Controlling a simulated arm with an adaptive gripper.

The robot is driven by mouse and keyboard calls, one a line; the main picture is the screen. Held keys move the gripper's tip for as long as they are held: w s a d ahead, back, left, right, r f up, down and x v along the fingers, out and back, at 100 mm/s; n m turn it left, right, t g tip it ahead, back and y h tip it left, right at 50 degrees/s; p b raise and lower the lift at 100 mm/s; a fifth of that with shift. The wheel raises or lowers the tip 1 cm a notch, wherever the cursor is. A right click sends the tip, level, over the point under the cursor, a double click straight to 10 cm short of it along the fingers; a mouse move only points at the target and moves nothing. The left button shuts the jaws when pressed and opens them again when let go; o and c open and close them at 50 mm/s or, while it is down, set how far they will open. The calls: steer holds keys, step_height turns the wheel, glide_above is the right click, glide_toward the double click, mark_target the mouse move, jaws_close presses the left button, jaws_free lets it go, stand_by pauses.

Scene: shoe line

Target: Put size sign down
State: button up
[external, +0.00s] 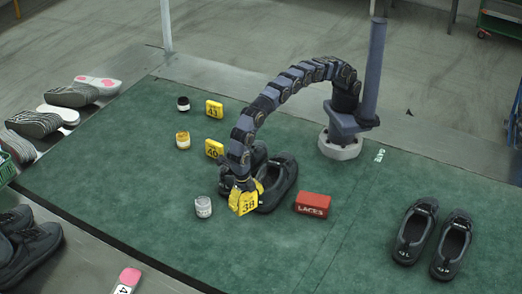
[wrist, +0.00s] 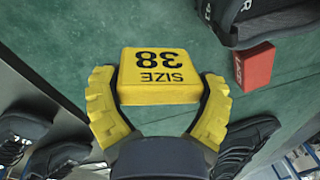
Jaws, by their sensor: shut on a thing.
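The yellow size sign (external: 247,206), marked 38, is held in my gripper (external: 244,197) low over the green mat, in front of a pair of dark shoes (external: 274,187). In the wrist view the sign (wrist: 160,76), reading SIZE 38 upside down, sits between the two yellow fingers of my gripper (wrist: 160,97), which touch its sides. I cannot tell whether the sign touches the mat.
Yellow signs marked 43 (external: 214,109) and 40 (external: 214,149) stand farther back. Jars (external: 203,207) stand to the left. A red LACES box (external: 313,204) lies to the right. Another dark shoe pair (external: 434,236) is at far right. The mat's front (external: 270,255) is clear.

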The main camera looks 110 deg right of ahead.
mark_target(242, 196)
step_height(242, 196, down, 9)
steer(key=shift+r, duration=0.1)
stand_by(0.4)
steer(key=o, duration=1)
steer(key=r, duration=0.4)
steer(key=w+r, duration=0.1)
steer(key=r, duration=0.6)
steer(key=shift+w+a+r, duration=0.2)
steer(key=shift+a+r, duration=0.05)
steer(key=shift+r, duration=0.2)
